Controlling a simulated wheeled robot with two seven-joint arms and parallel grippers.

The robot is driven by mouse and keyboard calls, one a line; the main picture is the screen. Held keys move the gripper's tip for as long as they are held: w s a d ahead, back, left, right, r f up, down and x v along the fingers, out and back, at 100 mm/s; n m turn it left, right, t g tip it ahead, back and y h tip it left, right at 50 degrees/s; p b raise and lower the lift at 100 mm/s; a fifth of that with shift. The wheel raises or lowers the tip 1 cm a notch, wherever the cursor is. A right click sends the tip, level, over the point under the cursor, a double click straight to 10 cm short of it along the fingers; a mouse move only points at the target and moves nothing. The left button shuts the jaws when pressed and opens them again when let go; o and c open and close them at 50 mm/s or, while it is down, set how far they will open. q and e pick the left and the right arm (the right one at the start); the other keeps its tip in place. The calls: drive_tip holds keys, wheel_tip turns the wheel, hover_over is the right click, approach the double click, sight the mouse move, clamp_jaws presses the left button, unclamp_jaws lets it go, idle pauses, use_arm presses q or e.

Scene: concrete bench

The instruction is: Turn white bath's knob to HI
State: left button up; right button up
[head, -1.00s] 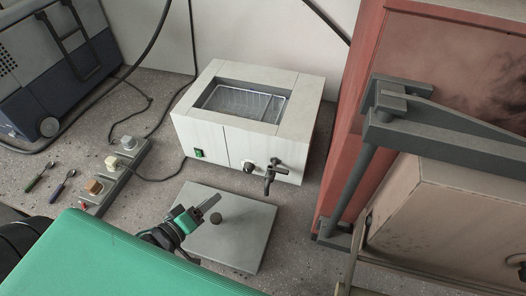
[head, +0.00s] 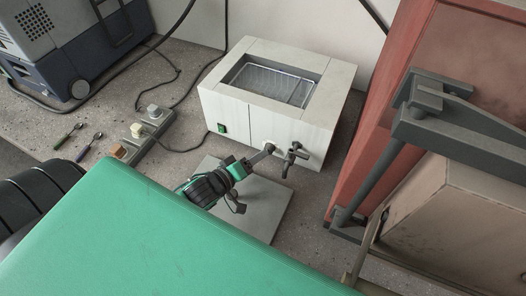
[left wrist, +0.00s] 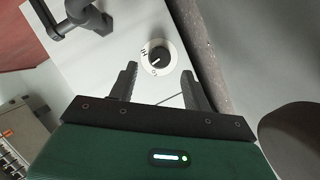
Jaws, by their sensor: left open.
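The white bath (head: 232,104) stands on the bench with its basin open at the top and a green switch (head: 221,128) on its front. Its black knob (left wrist: 159,57) on a white dial shows in the left wrist view, with a white mark pointing to the lower left. "HI" is printed at the dial's left, and another small mark sits below it.
A dark tap (head: 291,158) juts from the bath's front, just right of my left gripper. A grey plate (head: 262,205) lies below. A power strip (head: 139,143) and cables lie left. A red cabinet (head: 385,150) with a grey lever frame stands close on the right.

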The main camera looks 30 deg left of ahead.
sight(269, 149)
use_arm(q)
drive_tip(key=x, duration=0.3)
drive_tip(key=shift+w+d+f, duration=0.1)
drive_tip(key=shift+w, duration=0.35)
use_arm(e)
drive_tip(key=shift+s+d+f, duration=0.1)
drive_tip(key=shift+s, duration=0.15)
